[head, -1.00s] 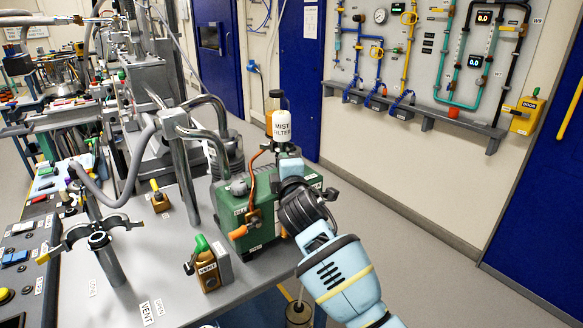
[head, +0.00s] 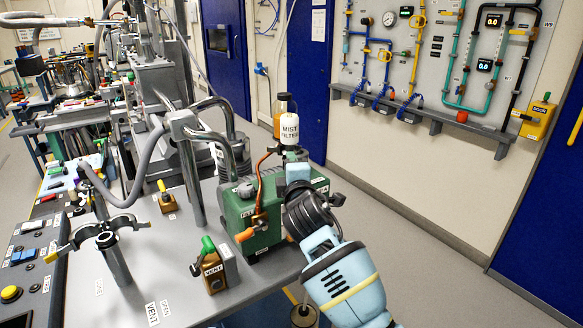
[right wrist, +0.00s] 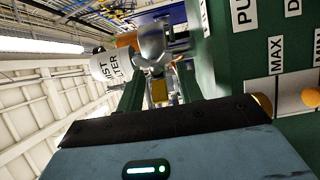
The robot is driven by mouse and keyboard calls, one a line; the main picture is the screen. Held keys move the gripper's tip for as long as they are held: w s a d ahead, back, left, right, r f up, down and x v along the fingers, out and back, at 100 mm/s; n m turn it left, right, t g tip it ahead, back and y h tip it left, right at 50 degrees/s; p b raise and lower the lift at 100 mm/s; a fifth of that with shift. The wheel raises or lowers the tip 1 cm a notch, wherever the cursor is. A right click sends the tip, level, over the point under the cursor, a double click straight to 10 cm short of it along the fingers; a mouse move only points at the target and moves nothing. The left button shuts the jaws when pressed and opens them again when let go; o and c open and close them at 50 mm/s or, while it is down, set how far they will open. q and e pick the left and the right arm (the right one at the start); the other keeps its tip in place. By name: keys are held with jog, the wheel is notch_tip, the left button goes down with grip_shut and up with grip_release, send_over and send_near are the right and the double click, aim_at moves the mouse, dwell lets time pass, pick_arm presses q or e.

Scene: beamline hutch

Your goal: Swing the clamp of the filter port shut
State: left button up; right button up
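The mist filter (head: 289,128), a white labelled bottle, stands upright on the green pump (head: 312,180). The filter also shows tilted in the right wrist view (right wrist: 110,66), with a rounded silver metal piece (right wrist: 151,42) beside it; I cannot tell whether this is the port's clamp. My right gripper (right wrist: 160,85) has two dark fingers standing apart, pointing toward the silver piece; contact is unclear. In the head view its pale blue body is beside the pump, just below the filter, fingertips hidden. A separate metal clamp (head: 80,238) with spread jaws sits on a post at left. My left gripper is not in view.
A vent valve box (head: 213,270) with a green handle stands in front of the pump. An orange-handled copper line (head: 258,190) runs up the pump's front. A bent metal pipe (head: 190,170) rises behind. Open floor (head: 430,270) lies to the right.

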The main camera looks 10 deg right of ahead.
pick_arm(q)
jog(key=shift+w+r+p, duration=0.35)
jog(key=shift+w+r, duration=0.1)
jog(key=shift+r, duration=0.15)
pick_arm(e)
jog(key=s, duration=0.7)
jog(key=shift+s, duration=0.15)
jog(key=shift+c, duration=0.3)
